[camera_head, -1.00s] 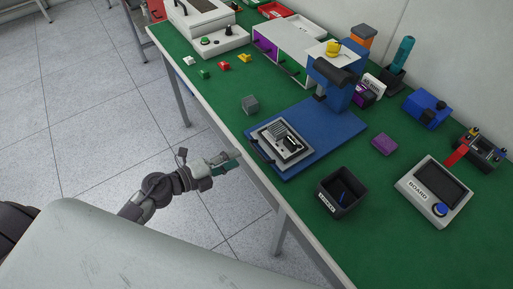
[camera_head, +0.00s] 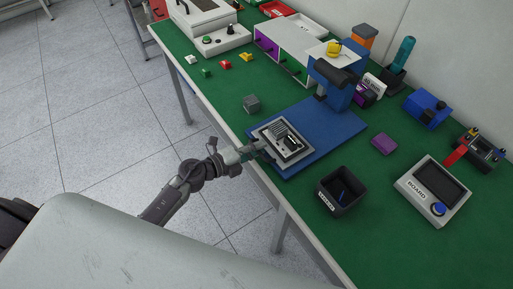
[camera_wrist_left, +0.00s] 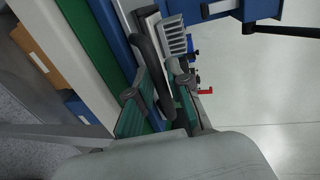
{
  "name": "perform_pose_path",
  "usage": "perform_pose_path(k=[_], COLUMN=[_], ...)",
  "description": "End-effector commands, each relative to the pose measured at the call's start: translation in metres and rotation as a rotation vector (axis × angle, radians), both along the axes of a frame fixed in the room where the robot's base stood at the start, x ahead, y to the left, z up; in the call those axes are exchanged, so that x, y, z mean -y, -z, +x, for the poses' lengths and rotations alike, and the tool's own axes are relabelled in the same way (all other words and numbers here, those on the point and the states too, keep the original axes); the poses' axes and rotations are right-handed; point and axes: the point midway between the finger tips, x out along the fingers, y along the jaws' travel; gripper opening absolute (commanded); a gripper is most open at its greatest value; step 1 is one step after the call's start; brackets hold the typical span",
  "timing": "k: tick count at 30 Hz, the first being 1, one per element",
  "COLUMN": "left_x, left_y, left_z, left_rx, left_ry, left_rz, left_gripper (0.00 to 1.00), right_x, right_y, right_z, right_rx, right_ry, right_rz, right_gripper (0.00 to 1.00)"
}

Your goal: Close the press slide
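The press stands on the table as a blue base plate (camera_head: 322,143) with a blue column and a dark head (camera_head: 333,73). Its slide (camera_head: 292,153), a light grey plate carrying a finned grey part (camera_head: 276,133), sits out at the front edge of the base, clear of the head. My left gripper (camera_head: 262,147) is at the slide's front side, where it hides the handle. In the left wrist view the dark handle bar (camera_wrist_left: 148,58) runs between the two spread fingers of my gripper (camera_wrist_left: 158,85), with a gap visible. My right gripper is not in view.
A black bin (camera_head: 341,190) stands right of the press near the table's front edge. A grey cube (camera_head: 251,104) lies to its left and a purple block (camera_head: 384,144) to its right. A board device (camera_head: 434,190) stands further right. Floor is free before the table.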

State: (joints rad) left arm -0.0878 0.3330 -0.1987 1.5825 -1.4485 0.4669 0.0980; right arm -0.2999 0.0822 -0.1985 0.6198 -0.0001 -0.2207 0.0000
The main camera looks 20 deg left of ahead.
Motion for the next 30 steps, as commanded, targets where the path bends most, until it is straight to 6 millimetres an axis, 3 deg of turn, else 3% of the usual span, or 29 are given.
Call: perform_pose_path(k=[3, 17, 23, 30], left_x=[0.0, 0.002, 0.017, 0.05], left_y=[0.0, 0.0, -0.002, -0.002], left_z=[0.0, 0.003, 0.023, 0.065], left_rx=[0.0, 0.0, 0.002, 0.002], left_ry=[0.0, 0.0, 0.0, 0.0], left_rz=[0.0, 0.0, 0.001, -0.001], left_gripper=[0.0, 0.0, 0.0, 0.0], right_x=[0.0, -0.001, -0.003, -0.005], right_y=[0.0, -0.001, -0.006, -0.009], right_z=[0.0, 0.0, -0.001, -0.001], right_rx=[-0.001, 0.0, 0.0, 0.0], right_ry=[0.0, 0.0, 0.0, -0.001], right_rz=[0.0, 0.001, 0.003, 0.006], right_gripper=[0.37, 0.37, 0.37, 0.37])
